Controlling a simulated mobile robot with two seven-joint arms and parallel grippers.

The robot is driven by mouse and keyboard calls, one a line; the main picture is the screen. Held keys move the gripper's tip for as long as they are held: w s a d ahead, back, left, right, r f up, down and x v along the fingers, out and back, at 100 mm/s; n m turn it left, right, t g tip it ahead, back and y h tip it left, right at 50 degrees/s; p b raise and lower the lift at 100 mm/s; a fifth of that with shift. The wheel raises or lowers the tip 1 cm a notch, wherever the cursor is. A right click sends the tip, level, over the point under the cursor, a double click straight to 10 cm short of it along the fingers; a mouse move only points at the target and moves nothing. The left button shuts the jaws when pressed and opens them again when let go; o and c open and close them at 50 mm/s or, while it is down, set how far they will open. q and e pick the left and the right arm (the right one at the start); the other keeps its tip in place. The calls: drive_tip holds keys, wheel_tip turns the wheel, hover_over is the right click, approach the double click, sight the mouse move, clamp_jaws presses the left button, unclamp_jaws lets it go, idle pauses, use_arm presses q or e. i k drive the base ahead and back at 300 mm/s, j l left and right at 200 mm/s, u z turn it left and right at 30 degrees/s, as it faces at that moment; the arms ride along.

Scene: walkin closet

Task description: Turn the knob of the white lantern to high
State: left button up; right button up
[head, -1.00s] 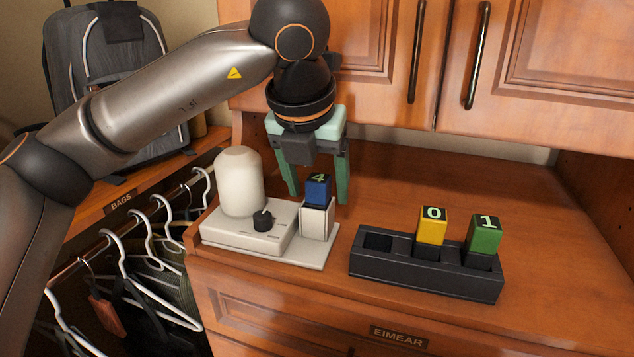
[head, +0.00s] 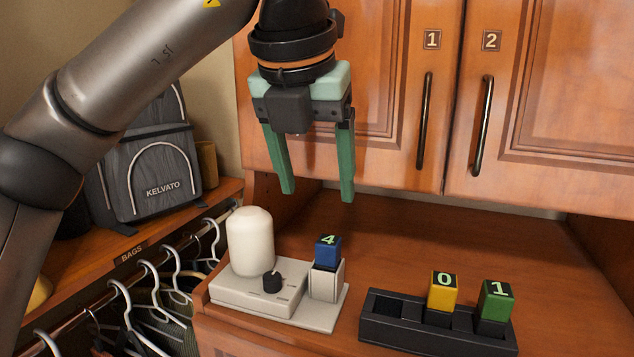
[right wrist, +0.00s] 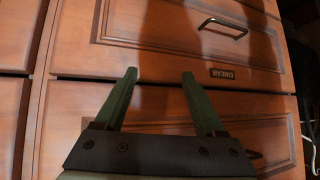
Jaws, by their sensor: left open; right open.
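The white lantern (head: 250,243) stands at the left end of the wooden counter, a frosted dome on a pale base. A blue block marked 4 (head: 328,250) sits in the pale holder (head: 326,283) on the same plate. My left gripper (head: 317,196) is open and empty, pointing down, above the blue block and clear of the lantern and knob. My right gripper (right wrist: 160,75) is open and empty in the right wrist view, in front of the drawer fronts.
A black tray (head: 388,333) with three slots holds a yellow block marked 0 (head: 443,291) and a green block marked 1 (head: 496,300); its left slot is empty. Cabinet doors (head: 395,100) rise behind. Hangers (head: 165,285) hang left. The counter behind the tray is clear.

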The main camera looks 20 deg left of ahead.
sight(271, 279)
drive_tip(key=k, duration=1)
